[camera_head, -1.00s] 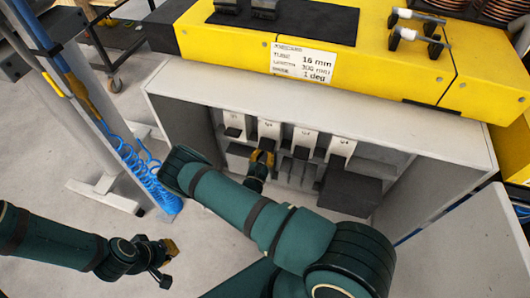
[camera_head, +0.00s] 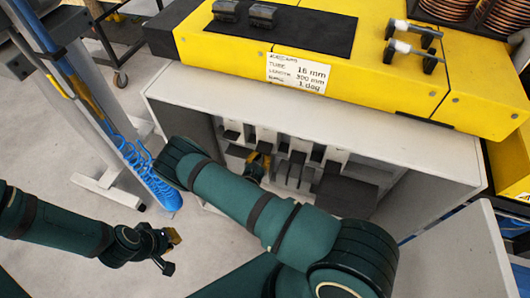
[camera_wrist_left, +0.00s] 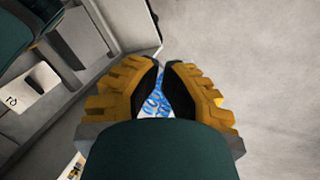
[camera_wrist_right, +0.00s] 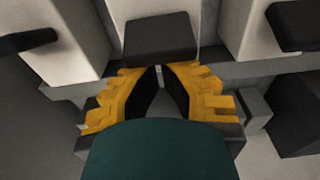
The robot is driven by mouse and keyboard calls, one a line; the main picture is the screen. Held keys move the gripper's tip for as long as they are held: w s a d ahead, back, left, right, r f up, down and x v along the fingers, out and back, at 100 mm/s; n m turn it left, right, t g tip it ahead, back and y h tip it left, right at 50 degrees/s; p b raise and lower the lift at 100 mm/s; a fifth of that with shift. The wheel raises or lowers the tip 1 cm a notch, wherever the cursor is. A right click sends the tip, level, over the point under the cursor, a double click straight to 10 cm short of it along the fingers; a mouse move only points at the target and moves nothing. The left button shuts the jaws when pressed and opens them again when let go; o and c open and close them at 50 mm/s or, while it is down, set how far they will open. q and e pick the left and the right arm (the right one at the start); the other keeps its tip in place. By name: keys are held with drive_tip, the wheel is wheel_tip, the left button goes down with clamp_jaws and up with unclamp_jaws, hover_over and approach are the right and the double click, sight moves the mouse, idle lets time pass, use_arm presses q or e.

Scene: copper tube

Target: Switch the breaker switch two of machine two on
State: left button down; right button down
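In the head view, a row of white breakers with black switch levers stands inside the open grey cabinet (camera_head: 400,135) under the yellow machine (camera_head: 390,80). My right gripper (camera_head: 258,162) is inside, just below the second breaker from the left (camera_head: 265,136). In the right wrist view, the right gripper's (camera_wrist_right: 159,72) fingertips are together, with nothing visible between them. A black switch lever (camera_wrist_right: 162,38) is straight ahead, just above the tips; contact cannot be told. My left gripper (camera_head: 170,250) is shut and empty over the floor at lower left, outside the cabinet; it also shows in the left wrist view (camera_wrist_left: 161,66).
Neighbouring levers (camera_wrist_right: 28,40) and (camera_wrist_right: 300,24) stand close on both sides of the right gripper. A larger dark block (camera_head: 346,193) lies to the right in the cabinet. A blue coiled hose (camera_head: 150,183) hangs by a metal stand at left. The floor near my left gripper is clear.

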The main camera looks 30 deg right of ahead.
sight(263, 148)
drive_tip(key=r+g+y+p, duration=0.1)
drive_tip(key=p, duration=0.1)
drive_tip(key=r+g+y+p, duration=0.1)
drive_tip(key=p, duration=0.2)
drive_tip(key=s+a+r+g+y+p, duration=0.1)
drive_tip(key=y+p, duration=0.1)
drive_tip(key=shift+r+p, duration=0.3)
drive_tip(key=shift+r, duration=0.1)
drive_tip(key=shift+r+p, duration=0.55)
drive_tip(key=shift+r, duration=0.15)
drive_tip(key=shift+w+g, duration=0.15)
drive_tip(key=shift+g, duration=0.15)
drive_tip(key=shift+r, duration=0.15)
